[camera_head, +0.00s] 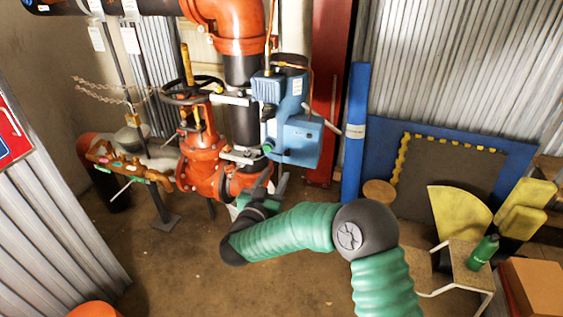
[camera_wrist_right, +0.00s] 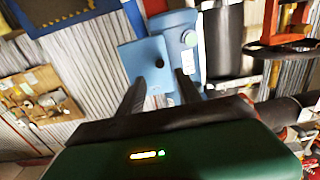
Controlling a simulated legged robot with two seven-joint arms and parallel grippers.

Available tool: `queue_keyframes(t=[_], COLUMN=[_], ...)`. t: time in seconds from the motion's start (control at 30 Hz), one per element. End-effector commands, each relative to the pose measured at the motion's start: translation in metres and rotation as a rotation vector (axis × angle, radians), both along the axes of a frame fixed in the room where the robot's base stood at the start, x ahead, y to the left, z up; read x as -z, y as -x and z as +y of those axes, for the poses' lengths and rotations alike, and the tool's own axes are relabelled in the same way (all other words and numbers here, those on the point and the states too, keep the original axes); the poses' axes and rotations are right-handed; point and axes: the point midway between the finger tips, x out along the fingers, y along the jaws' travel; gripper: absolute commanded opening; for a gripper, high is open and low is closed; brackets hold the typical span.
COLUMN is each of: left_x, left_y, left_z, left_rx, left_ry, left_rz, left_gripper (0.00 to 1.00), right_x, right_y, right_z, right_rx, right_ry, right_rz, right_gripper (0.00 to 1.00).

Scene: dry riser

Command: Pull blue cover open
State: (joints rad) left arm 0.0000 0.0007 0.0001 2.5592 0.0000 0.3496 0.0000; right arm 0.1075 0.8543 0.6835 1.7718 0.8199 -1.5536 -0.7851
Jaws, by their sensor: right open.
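The blue box with its blue cover (camera_head: 303,138) is mounted on the riser pipe in the middle of the head view. The cover looks shut there. In the right wrist view the flat blue cover (camera_wrist_right: 143,57) shows a dark round knob, beside a rounded blue housing with a pale green button. My right gripper (camera_head: 263,182) is just below the blue box in the head view. In the right wrist view its two dark fingers (camera_wrist_right: 162,82) are apart and point at the cover's lower part, with nothing held between them. My left gripper is not in view.
A red-orange valve (camera_head: 203,155) with a dark handwheel stands left of the box. A red panel (camera_head: 327,90) and a blue post (camera_head: 355,135) stand right of it. A stool (camera_head: 465,268) with a green bottle (camera_head: 483,252) stands at right.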

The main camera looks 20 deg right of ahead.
Motion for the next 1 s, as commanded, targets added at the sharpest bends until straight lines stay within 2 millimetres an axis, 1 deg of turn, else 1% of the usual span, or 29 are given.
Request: queue_keyframes(t=[0.03,0.2,0.3,0.4,0.53,0.77,0.87,1.0], left_x=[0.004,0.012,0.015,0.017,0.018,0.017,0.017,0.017], left_y=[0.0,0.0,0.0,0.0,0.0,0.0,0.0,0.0], left_z=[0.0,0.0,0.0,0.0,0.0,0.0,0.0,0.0], left_rx=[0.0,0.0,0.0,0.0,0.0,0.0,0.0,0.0], left_ry=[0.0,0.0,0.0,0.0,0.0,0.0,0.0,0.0], left_rz=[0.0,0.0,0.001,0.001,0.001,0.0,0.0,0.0], left_gripper=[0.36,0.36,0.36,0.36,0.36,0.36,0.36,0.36], right_x=[0.002,0.003,0.002,0.001,0.0,-0.001,0.0,0.0], right_y=[-0.01,-0.047,-0.065,-0.078,-0.085,-0.086,-0.086,-0.086], right_z=[-0.008,-0.032,-0.044,-0.051,-0.056,-0.056,-0.056,-0.056], right_rx=[0.004,0.002,0.001,-0.001,-0.004,-0.004,-0.004,-0.004], right_ry=[-0.001,0.001,0.002,0.002,0.004,0.004,0.004,0.004], right_rz=[-0.002,-0.002,-0.001,-0.001,0.001,0.001,0.001,0.001], right_gripper=[0.41,0.41,0.41,0.41,0.41,0.41,0.29,0.11])
